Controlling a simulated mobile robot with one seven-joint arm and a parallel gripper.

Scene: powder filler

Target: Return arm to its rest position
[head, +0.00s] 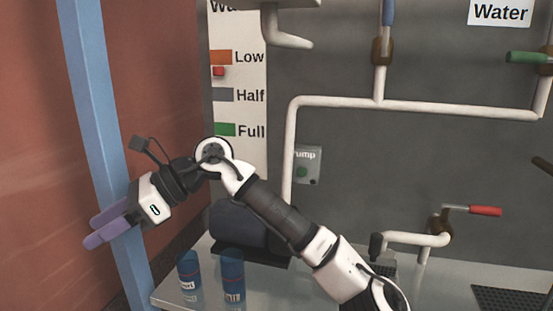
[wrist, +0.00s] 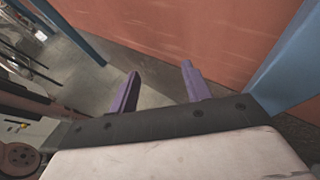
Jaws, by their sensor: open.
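My gripper (head: 100,228) is at the left of the head view, at the end of my raised, bent arm. Its two purple fingers point left and slightly down, in front of the blue post. In the wrist view my gripper (wrist: 158,85) shows its two purple fingers spread apart with nothing between them. It is open and empty. Beyond the fingers are only the floor and the red wall.
A blue post (head: 103,140) stands close to my gripper, before a red wall (head: 40,160). Two blue canisters (head: 189,271) (head: 232,280) stand on the pale counter (head: 208,300) below my arm. White pipes (head: 330,101), a pump panel (head: 307,166) and a red-handled valve (head: 485,211) are along the grey wall.

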